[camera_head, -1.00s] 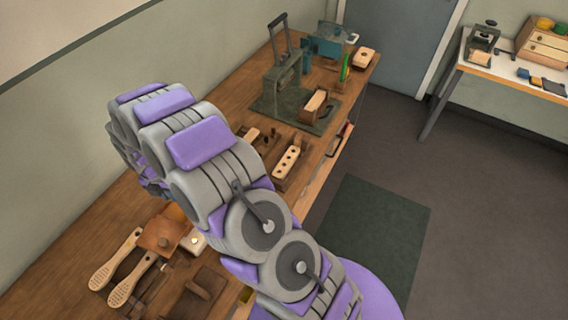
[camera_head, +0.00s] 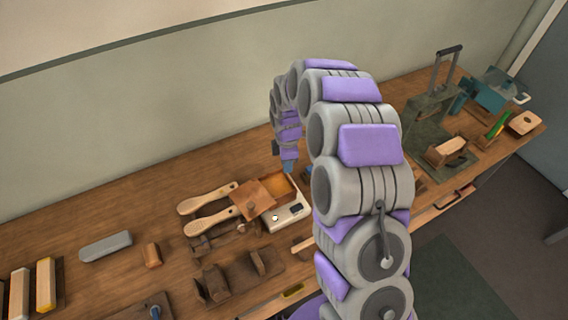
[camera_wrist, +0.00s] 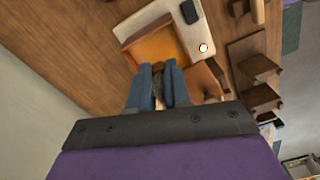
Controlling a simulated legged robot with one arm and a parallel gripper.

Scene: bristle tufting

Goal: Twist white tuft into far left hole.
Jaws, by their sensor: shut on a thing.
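My gripper (camera_wrist: 158,68) has its two blue fingers close together, with a small pale thing, seemingly the white tuft (camera_wrist: 158,90), between them. Its shape is mostly hidden. The fingers are at the edge of a pale box (camera_wrist: 191,37) with an orange inside; I cannot tell whether they touch it. In the head view, the gripper tip (camera_head: 288,166) is just behind the same box (camera_head: 290,216), and my arm hides much of it. The drilled block and its far left hole are not visible now; my arm covers that part of the bench.
A wooden lid (camera_head: 251,198) lies against the box's left side. Dark wooden fixtures (camera_head: 240,272) stand in front. A green press (camera_head: 433,105) stands at the right. The bench's back left is clear.

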